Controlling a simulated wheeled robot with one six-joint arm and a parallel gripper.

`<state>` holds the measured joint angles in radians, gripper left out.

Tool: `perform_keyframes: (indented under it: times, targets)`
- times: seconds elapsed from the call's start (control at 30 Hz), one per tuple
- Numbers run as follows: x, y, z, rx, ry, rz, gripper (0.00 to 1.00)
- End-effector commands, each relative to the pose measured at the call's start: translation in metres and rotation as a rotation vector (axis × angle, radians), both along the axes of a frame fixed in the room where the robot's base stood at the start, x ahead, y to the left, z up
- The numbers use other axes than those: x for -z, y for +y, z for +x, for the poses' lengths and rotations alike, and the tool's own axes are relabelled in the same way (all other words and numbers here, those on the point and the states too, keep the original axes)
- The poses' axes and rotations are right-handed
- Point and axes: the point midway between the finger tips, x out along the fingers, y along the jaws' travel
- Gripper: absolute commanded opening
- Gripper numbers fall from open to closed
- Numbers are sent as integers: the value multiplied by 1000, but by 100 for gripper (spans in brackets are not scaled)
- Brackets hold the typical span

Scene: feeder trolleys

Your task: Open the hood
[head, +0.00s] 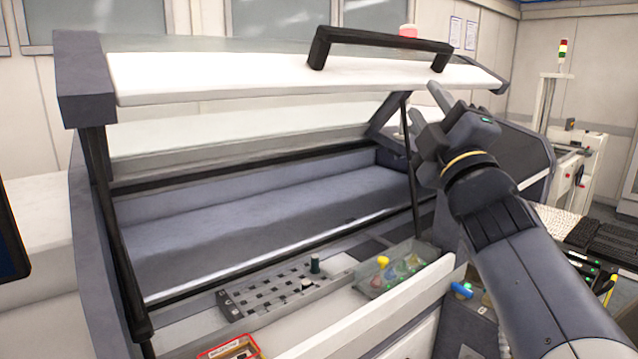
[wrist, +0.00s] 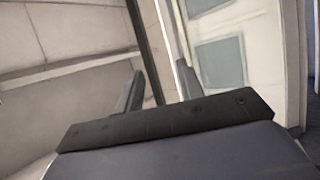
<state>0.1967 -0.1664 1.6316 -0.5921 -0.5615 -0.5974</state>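The hood (head: 220,78) is a long white and clear panel with dark grey ends. It stands raised over the machine, with a wide gap beneath it. Its black bar handle (head: 385,41) is on the front edge, right of centre. My gripper (head: 424,102) is below and to the right of the handle, apart from it, near the right-hand strut. The handle does not show in the wrist view.
Thin black struts (head: 115,235) stand below the hood at both ends. Inside is a grey bed (head: 260,210). In front are a slotted rack (head: 275,288) and a clear tray (head: 405,268) of small coloured parts. A keyboard (head: 562,222) is at right.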

Motion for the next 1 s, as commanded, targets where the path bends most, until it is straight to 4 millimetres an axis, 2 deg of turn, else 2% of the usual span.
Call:
perform_keyframes:
  times: [0.1,0.33,0.77,1.0]
  targets:
    - [-12,3,17,-2,2,1,36]
    - [-23,6,36,0,1,0,36]
    - [-25,6,40,1,1,0,36]
    - [-18,9,45,-6,45,46,36]
